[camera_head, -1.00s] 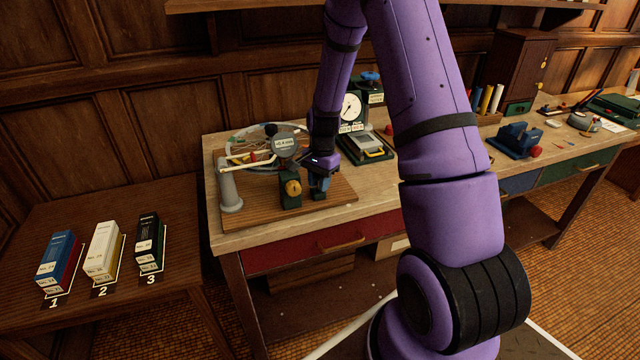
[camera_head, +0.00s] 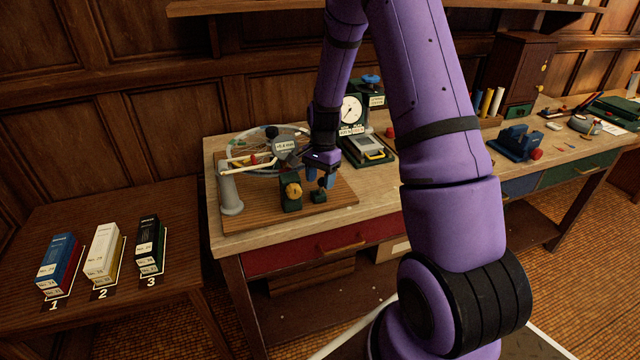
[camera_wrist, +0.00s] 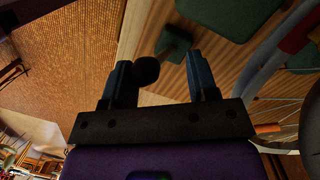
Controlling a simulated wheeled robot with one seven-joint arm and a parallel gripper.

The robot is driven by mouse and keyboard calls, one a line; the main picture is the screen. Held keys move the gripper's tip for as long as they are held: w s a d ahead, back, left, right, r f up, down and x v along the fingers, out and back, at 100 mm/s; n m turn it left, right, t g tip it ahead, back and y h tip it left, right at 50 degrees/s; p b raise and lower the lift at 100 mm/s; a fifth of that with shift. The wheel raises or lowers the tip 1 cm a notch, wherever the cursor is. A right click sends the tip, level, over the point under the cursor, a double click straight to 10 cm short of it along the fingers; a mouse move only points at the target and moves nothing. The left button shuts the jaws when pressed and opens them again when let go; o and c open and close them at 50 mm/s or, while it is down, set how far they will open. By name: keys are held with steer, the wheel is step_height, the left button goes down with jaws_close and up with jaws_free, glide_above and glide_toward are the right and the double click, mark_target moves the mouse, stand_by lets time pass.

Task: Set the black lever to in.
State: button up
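The black lever (camera_wrist: 145,70) shows in the wrist view as a round black knob on a green block (camera_wrist: 175,40). In the head view, its small green base (camera_head: 319,196) stands on the wooden board, with the lever partly hidden by my gripper. My gripper (camera_wrist: 158,66) is open, with its two fingers on either side of the knob. The knob is closer to the left finger in the wrist view; I cannot tell whether they touch. In the head view my gripper (camera_head: 321,178) is just above the green base. No in marking is readable.
A green block with a brass knob (camera_head: 292,191) stands close left of the lever. A dial (camera_head: 351,109) and a grey device (camera_head: 364,147) stand to the right.

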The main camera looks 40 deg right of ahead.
step_height(320, 180, up, 9)
steer(key=d, duration=0.1)
steer(key=shift+w, duration=0.35)
steer(key=shift+f, duration=0.1)
